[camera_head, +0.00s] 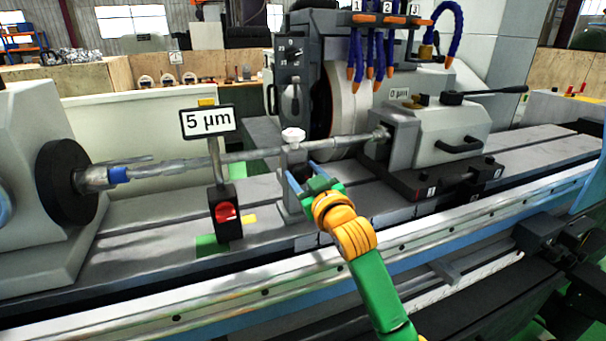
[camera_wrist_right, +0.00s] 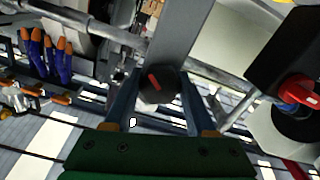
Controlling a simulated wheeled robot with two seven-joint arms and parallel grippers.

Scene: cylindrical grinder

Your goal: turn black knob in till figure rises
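A black knob (camera_wrist_right: 157,87) with a red mark sits on a grey upright in the right wrist view. My right gripper (camera_wrist_right: 158,92) has its two blue fingers apart, one on each side of the knob; I cannot tell whether they touch it. In the head view my right gripper (camera_head: 308,173) is at the grey rest (camera_head: 291,160) under the long shaft (camera_head: 235,154), and the knob is hidden there. A sign (camera_head: 208,121) reads "5 µm". My left gripper is not in view.
A black box with a red knob (camera_head: 226,212) stands left of my right gripper; this red knob also shows in the wrist view (camera_wrist_right: 299,90). Blue hoses (camera_head: 380,55) hang behind. The bed (camera_head: 150,240) is clear at left.

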